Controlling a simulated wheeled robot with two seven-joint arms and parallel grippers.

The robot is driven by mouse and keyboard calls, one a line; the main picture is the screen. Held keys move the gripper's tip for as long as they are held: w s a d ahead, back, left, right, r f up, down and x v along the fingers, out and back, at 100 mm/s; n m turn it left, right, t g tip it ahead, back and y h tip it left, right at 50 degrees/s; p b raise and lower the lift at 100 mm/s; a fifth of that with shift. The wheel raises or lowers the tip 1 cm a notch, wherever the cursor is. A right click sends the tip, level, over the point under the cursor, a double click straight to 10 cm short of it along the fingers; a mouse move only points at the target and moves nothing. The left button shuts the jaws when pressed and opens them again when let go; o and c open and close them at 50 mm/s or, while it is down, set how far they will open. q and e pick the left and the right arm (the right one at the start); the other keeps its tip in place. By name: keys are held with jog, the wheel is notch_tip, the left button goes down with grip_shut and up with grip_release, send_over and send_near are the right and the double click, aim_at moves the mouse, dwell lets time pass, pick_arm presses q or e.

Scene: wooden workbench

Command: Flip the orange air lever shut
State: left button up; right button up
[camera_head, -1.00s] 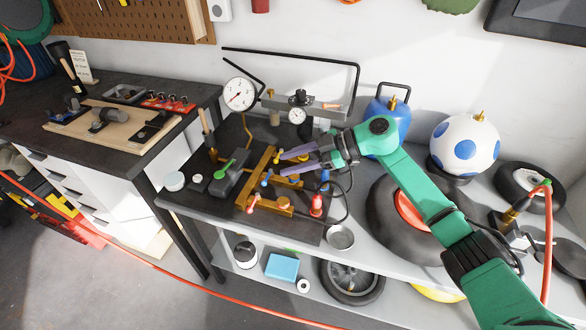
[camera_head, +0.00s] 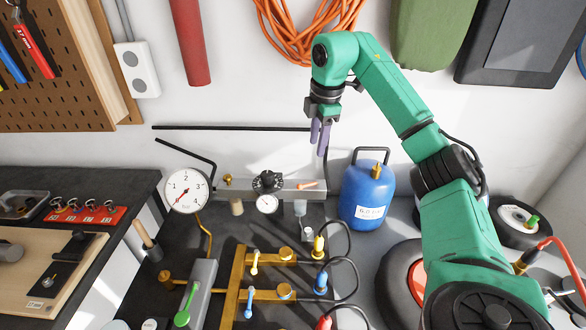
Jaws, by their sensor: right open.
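The orange air lever (camera_head: 308,185) sits on the grey bar (camera_head: 225,189) at the back of the bench. It lies nearly level along the bar, its right end slightly higher. My right gripper (camera_head: 320,143) points down in front of the white wall and appears above the lever in the picture, apart from it. Its two purple fingers are slightly parted with nothing between them. My left gripper is out of view.
A black knob (camera_head: 267,182) and small gauge (camera_head: 267,203) are left of the lever. A blue tank (camera_head: 367,198) stands close on the right. A brass manifold (camera_head: 238,272) with coloured levers is in front. A black rail (camera_head: 230,128) runs behind.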

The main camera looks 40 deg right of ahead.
aim_at(313, 183)
jog(key=f, duration=0.4)
jog(key=w+f+p, duration=0.1)
jog(key=f, duration=0.3)
jog(key=d+f+p, duration=0.1)
jog(key=f, duration=0.3)
jog(key=shift+w, duration=0.25)
jog(key=shift+f, duration=0.3)
jog(key=shift+s+a+f, duration=0.1)
jog(key=shift+f, duration=0.05)
jog(key=shift+s, duration=0.1)
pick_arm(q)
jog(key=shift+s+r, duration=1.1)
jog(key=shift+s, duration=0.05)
pick_arm(e)
grip_shut()
